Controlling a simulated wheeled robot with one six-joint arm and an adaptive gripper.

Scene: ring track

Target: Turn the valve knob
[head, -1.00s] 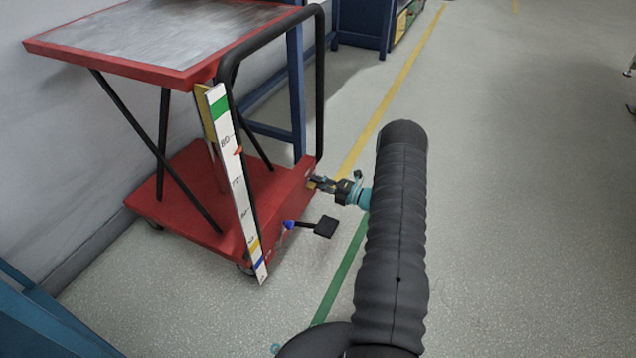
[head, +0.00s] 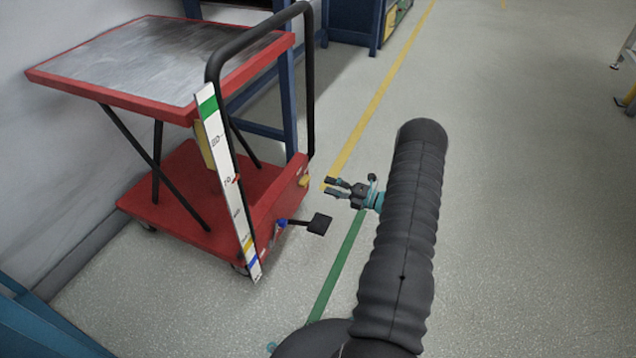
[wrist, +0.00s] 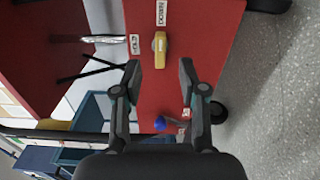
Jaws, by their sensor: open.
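The valve knob is a yellow bar handle (head: 304,181) on the red end face of the lift cart's base. In the wrist view the knob (wrist: 160,50) has its long axis running up the picture, in line with a label that seems to read DOWN (wrist: 161,13); another label, seemingly HOLD (wrist: 135,44), is to its left. My gripper (head: 331,186) is open and empty, a short gap to the right of the knob in the head view. In the wrist view the knob lies ahead, centred between the fingertips (wrist: 159,66) and apart from them.
The red lift cart (head: 240,192) has a grey-topped platform, a black push handle (head: 311,85) and a black foot pedal (head: 319,223) near the floor. A height scale (head: 228,165) with a red pointer stands at its side. Open floor lies to the right.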

